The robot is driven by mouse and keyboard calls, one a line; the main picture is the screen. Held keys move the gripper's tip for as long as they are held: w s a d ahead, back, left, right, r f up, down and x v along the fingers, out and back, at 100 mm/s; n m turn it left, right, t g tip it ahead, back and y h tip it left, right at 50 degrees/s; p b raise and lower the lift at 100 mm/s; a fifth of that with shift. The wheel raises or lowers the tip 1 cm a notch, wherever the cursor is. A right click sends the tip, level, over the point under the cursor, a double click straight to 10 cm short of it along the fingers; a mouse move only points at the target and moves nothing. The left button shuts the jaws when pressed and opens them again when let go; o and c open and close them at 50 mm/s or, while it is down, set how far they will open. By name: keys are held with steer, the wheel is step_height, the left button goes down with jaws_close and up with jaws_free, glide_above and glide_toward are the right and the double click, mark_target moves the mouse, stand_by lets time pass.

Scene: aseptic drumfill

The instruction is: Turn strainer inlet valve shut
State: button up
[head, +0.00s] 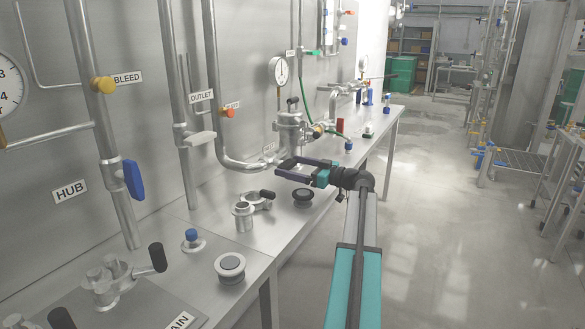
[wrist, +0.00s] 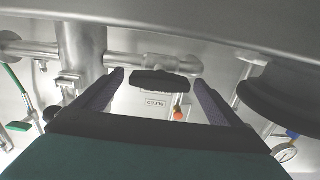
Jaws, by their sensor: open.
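In the wrist view a dark wing-shaped handle (wrist: 160,84) sits in front of a horizontal pipe (wrist: 125,60), its long side running along the pipe. It appears between the two fingertips of my open gripper (wrist: 158,79); I cannot tell how far ahead of them it is, and no contact shows. In the head view my gripper (head: 279,167) reaches left toward the wall, just below the steel strainer vessel (head: 290,130). The handle is not clearly visible there, and its nearby label (head: 269,147) is too small to read.
A pressure gauge (head: 279,70) stands above the vessel. Clamps and a dark-topped fitting (head: 303,196) stand on the bench.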

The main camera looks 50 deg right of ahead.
steer(key=c, duration=1.1)
steer(key=shift+o, duration=0.2)
steer(key=shift+m, duration=0.3)
steer(key=m, duration=0.3)
steer(key=shift+m, duration=0.4)
steer(key=m+p, duration=0.2)
steer(key=m, duration=0.2)
steer(key=shift+r+m, duration=0.15)
steer(key=shift+m, duration=0.15)
steer(key=m+p, duration=0.2)
steer(key=m, duration=0.2)
steer(key=shift+m+p, duration=1.7)
steer(key=shift+m, duration=0.8)
